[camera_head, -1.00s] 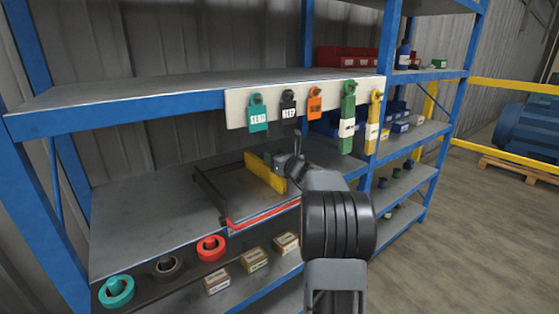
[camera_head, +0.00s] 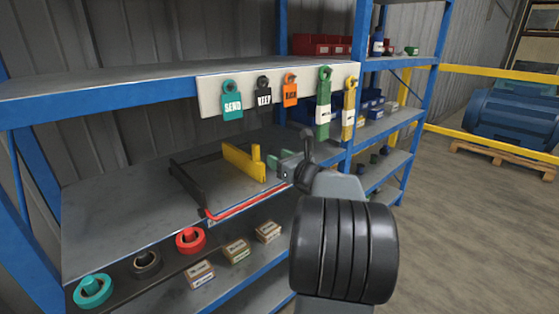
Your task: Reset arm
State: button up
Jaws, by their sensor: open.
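My arm rises from the bottom right, and its black ribbed section fills much of the lower right. My gripper (camera_head: 292,168) is at its far end, beside the right side of a dark tray (camera_head: 183,180) with a red front edge on the middle shelf. The gripper is open; its fingertips are small and partly hidden by my own wrist. A yellow piece (camera_head: 243,162) stands in the tray, left of the gripper and apart from it. A small green piece (camera_head: 273,158) shows between the yellow piece and the gripper; I cannot tell whether the gripper touches it.
A white rail (camera_head: 212,96) on the upper shelf edge carries several hanging tags, above the gripper. Teal (camera_head: 92,291), black (camera_head: 146,264) and red (camera_head: 190,240) rings and small boxes (camera_head: 236,250) line the lower shelf. Blue posts (camera_head: 360,70) stand close. Open floor (camera_head: 470,220) lies right.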

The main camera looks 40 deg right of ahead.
dwell(0.6)
jog(key=s+a+f+n+g+y+p, duration=0.25)
jog(key=a+f+n+g, duration=0.25)
jog(key=a+n, duration=0.3)
jog(key=s+a+f+n+g+y+p, duration=0.1)
jog(key=s+a+f+n+g, duration=0.35)
jog(key=n, duration=0.45)
jog(key=s+a+r+n+g+h+p, duration=0.2)
jog(key=s+a+r+n+p, duration=0.1)
jog(key=a+n, duration=0.5)
jog(key=s+a+r+n+g+h+p, duration=0.2)
jog(key=s+a+n+p, duration=0.4)
jog(key=n, duration=0.5)
notch_tip(320, 180, up, 2)
jog(key=shift+s+a+r+g, duration=0.1)
jog(key=shift+s+a+g, duration=0.35)
jog(key=shift+a, duration=0.65)
